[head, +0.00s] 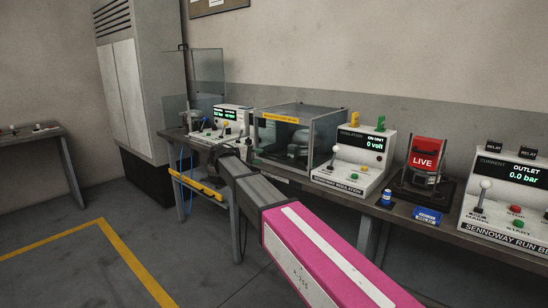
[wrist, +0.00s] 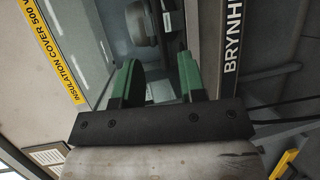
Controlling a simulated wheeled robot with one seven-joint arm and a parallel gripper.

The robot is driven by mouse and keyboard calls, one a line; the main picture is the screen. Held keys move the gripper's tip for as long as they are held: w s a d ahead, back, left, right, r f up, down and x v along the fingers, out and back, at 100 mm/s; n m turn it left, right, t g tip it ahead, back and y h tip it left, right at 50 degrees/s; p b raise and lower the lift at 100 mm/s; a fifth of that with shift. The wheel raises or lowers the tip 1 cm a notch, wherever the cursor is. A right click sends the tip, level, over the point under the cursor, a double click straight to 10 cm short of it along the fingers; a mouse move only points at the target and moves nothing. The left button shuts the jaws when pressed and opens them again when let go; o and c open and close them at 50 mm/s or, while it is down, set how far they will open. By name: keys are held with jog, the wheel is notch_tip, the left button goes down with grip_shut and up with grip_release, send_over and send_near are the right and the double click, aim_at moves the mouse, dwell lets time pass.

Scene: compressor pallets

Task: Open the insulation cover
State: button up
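The insulation cover (head: 282,118) is a clear box-like enclosure with a yellow label strip along its front top edge, standing on the bench in the head view. It looks closed, with a dark compressor (head: 299,144) behind its panes. In the wrist view its yellow label (wrist: 60,45) reads "INSULATION COVER 500 V" and runs along the upper left. My gripper (wrist: 158,76) has two green fingers set apart, pointing at the clear panel. I cannot tell whether they touch it, and no held object is visible between them. In the head view my arm hides the fingers' exact place.
Further right are a red "LIVE" cover (head: 424,158) and the outlet console (head: 510,195). Left are another console (head: 222,122) and an upright clear panel (head: 207,72). Floor at left is open.

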aim_at(273, 156)
jog(key=x, duration=0.8)
jog(key=shift+w+d+f, duration=0.1)
jog(key=shift+w+d, duration=0.05)
jog(key=shift+d, duration=0.1)
grip_shut()
